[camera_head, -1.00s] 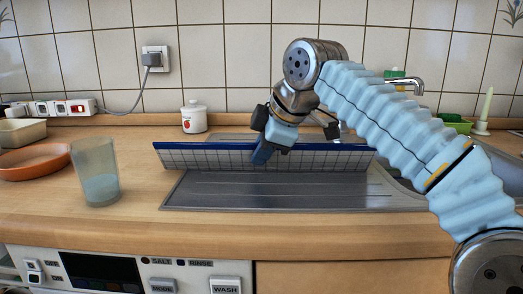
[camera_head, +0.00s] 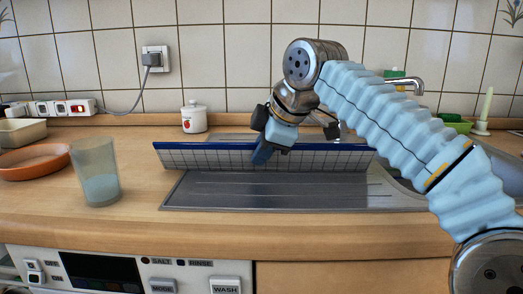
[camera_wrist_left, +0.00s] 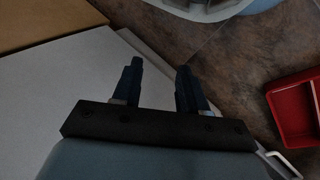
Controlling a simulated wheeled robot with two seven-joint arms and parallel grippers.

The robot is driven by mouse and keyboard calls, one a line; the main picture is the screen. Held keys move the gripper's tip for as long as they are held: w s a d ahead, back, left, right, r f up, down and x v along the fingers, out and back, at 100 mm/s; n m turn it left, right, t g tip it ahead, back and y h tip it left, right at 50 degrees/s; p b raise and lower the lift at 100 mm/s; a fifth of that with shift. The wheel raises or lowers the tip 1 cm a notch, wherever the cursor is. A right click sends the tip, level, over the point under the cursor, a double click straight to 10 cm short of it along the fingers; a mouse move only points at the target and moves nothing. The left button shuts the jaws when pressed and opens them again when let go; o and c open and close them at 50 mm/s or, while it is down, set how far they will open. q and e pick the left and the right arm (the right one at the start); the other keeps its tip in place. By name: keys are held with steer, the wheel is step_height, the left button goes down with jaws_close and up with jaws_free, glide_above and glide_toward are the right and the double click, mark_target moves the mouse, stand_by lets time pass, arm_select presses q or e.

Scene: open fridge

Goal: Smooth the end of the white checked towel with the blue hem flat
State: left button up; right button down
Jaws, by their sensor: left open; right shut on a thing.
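The white checked towel (camera_head: 215,160) with the blue hem (camera_head: 210,147) spans the back of the grey drainboard in the head view. Its near face is raised and tilted, with the blue hem along the top edge. My right gripper (camera_head: 261,155) is shut on the towel near the middle of the hem, its dark fingers in front of the checked cloth. What lies behind the raised cloth is hidden. My left gripper (camera_wrist_left: 157,88) shows only in the left wrist view. It is open and empty, away from the towel, above a pale surface and a brown floor.
The ribbed drainboard (camera_head: 250,192) is bare in front of the towel. A glass (camera_head: 97,175) and an orange dish (camera_head: 35,161) stand to the left. A lidded white jar (camera_head: 194,118) stands behind. A tap (camera_head: 405,82) is at the right. A red bin (camera_wrist_left: 296,108) shows in the left wrist view.

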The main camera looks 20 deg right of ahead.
steer(key=t+b, duration=0.1)
steer(key=b, duration=0.1)
steer(key=s+f+t+b, duration=0.1)
steer(key=b, duration=0.2)
steer(key=f+t+b, duration=0.1)
steer(key=b, duration=0.1)
steer(key=shift+s+a+f+n+t+h+b, duration=0.2)
steer(key=shift+s+n+t+h+b, duration=0.1)
steer(key=shift+n+t, duration=0.1)
steer(key=shift+r, duration=0.1)
arm_select(q)
step_height(320, 180, down, 8)
steer(key=a, duration=0.1)
steer(key=shift+w+a, duration=0.3)
arm_select(e)
steer(key=shift+r, duration=0.15)
arm_select(q)
steer(key=shift+r, duration=0.15)
arm_select(e)
steer(key=c, duration=1.3)
jaws_free()
steer(key=shift+r, duration=0.15)
arm_select(q)
step_height(320, 180, up, 2)
steer(key=shift+r+p, duration=0.25)
steer(key=shift+p, duration=0.9)
arm_select(e)
steer(key=v, duration=1.3)
steer(key=shift+s, duration=0.45)
